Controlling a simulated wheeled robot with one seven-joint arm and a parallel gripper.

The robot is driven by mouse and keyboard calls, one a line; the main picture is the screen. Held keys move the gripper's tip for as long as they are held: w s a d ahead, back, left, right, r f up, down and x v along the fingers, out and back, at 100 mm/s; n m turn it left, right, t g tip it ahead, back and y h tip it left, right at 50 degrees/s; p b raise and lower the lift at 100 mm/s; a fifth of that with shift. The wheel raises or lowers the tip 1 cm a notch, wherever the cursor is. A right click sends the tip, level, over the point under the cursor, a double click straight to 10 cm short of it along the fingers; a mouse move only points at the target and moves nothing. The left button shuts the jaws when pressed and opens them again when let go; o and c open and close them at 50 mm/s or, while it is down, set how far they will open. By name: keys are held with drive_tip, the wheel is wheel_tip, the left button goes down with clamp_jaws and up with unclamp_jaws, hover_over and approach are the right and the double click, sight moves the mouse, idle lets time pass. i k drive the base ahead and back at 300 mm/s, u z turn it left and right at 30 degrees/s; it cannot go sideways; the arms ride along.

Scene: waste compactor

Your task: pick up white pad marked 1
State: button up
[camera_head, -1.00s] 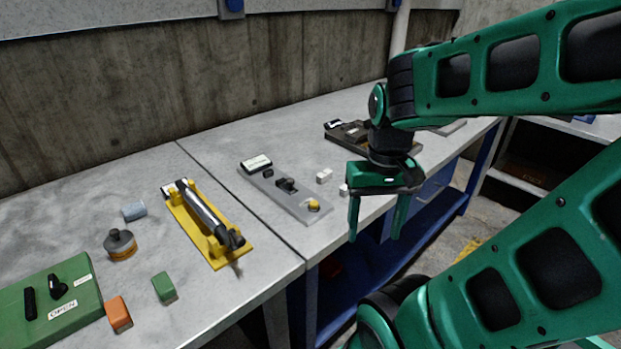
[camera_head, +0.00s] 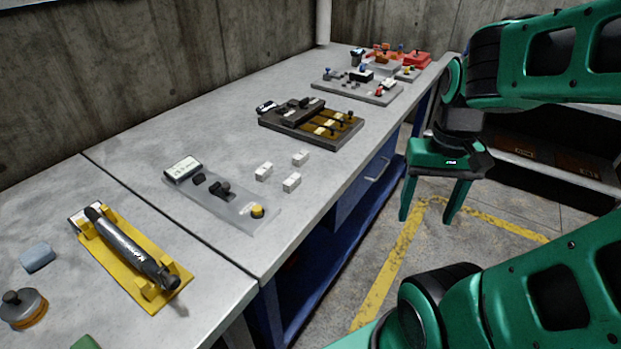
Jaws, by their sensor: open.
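Three small white pads lie close together on the grey bench in the head view: a left one (camera_head: 264,171), a far one (camera_head: 300,158) and a near one (camera_head: 292,182). Dark marks on them are too small to read, so I cannot tell which is marked 1. My gripper (camera_head: 430,216) is open and empty, fingers pointing down. In the picture it is right of the pads, past the bench's front edge, over the floor.
A grey plate with a yellow knob (camera_head: 257,211) lies left of the pads. A dark board with brass strips (camera_head: 338,131) lies behind them. A yellow cradle holds a dark cylinder (camera_head: 130,246) at the left. Grey and red panels stand farther back.

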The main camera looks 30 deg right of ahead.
sight(294, 180)
drive_tip(key=u, duration=0.5)
drive_tip(key=k, duration=1.3)
drive_tip(key=z, duration=1.15)
drive_tip(key=i, duration=1.05)
drive_tip(key=u, duration=0.05)
